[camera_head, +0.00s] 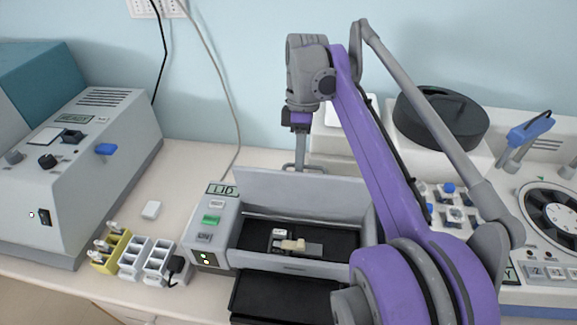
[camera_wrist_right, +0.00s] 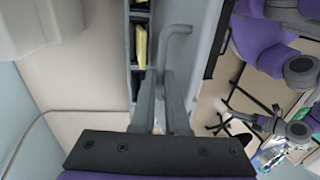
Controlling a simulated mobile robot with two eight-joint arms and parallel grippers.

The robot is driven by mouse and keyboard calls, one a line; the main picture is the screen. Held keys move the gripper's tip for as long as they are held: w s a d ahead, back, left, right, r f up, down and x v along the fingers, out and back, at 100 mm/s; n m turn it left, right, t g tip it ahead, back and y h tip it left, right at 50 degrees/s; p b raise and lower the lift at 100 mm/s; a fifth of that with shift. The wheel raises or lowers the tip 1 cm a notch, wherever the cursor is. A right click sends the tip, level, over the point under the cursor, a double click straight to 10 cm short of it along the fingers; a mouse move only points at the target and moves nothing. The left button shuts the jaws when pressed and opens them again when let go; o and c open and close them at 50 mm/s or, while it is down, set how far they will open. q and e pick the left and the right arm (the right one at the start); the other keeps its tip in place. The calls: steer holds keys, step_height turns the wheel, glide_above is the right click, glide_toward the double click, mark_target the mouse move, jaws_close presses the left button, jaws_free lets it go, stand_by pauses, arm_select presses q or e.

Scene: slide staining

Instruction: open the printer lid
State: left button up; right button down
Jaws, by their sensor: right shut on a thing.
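The printer (camera_head: 207,232) is a grey box with a dark interior, a small screen reading "LID", and lit buttons on its left panel. Its grey lid (camera_head: 300,196) stands raised at the back, and the inside shows in the head view. My right gripper (camera_head: 300,160) points down behind the lid's upper edge. In the wrist view its fingers (camera_wrist_right: 165,98) are shut on the bent grey lid handle (camera_wrist_right: 175,36). A small pale piece and a grey slide-like plate (camera_head: 314,249) lie inside the printer. My left gripper is not in view.
A grey machine with a "READY" screen (camera_head: 75,117) stands at left. Small yellow and white racks (camera_head: 131,258) sit beside the printer. A round black-lidded device (camera_head: 440,118) and a carousel machine (camera_head: 552,213) stand at right. My purple right arm crosses above the right side.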

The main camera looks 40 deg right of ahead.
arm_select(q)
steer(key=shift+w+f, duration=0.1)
arm_select(e)
steer(key=shift+w+d+f+g+y, duration=0.3)
steer(key=shift+w+d+g+y, duration=0.2)
steer(key=shift+d, duration=0.2)
steer(key=shift+w+d+f+g+y, duration=0.25)
steer(key=shift+w+d+g+y, duration=0.2)
steer(key=shift+w+d, duration=0.2)
steer(key=c, duration=0.9)
jaws_free()
steer(key=shift+r, duration=0.1)
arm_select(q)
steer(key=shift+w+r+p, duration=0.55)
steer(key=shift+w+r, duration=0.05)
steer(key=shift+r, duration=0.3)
arm_select(e)
steer(key=v, duration=0.7)
steer(key=shift+d+r, duration=0.15)
steer(key=shift+d, duration=0.05)
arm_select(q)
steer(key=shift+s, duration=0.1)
